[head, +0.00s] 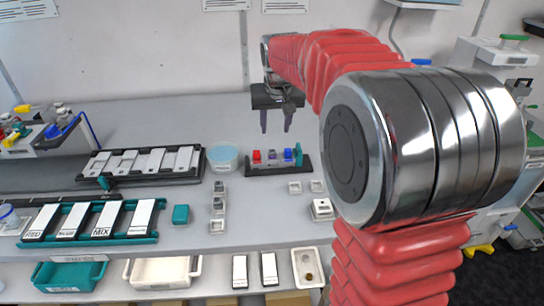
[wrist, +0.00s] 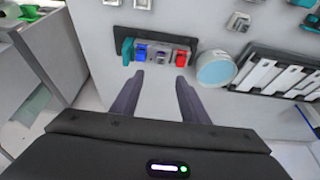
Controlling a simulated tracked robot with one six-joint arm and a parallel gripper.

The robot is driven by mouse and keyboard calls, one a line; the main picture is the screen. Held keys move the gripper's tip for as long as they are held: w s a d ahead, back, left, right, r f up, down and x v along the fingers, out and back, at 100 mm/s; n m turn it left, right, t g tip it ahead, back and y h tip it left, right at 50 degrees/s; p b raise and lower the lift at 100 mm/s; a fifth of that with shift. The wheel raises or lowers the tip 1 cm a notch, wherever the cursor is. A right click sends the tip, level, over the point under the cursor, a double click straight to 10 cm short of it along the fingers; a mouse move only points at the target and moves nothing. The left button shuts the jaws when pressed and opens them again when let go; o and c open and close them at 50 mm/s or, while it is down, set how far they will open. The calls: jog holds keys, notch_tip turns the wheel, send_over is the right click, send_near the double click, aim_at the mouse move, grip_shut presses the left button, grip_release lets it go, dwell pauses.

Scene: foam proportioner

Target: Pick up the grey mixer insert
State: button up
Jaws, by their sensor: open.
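My gripper (head: 276,126) hangs above the bench behind a small dark rack (head: 250,171), its fingers pointing down. In the wrist view its two dark fingers (wrist: 159,80) are apart, with nothing between them. The rack holds a red piece (head: 257,156), a greyish piece (head: 272,158), a blue piece (head: 288,155) and a teal upright part (head: 298,153). The greyish middle piece, seen in the wrist view (wrist: 163,55) ahead of the fingertips, may be the mixer insert; I cannot tell for sure. Small grey blocks (head: 218,187) also stand in front and to the left of the rack.
A round tub with a blue top (head: 222,157) stands left of the rack. A black tray of white plates (head: 140,163) and a teal labelled rack (head: 90,222) are farther left. A white block (head: 322,209) and small square pieces (head: 295,187) lie in front.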

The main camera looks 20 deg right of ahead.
send_over(272, 151)
jog(key=s, duration=0.3)
notch_tip(272, 151, down, 8)
jog(key=shift+a, duration=0.2)
jog(key=shift+w, duration=0.15)
jog(key=shift+x, duration=2.6)
jog(key=shift+w, duration=0.1)
jog(key=shift+c, duration=0.2)
grip_shut()
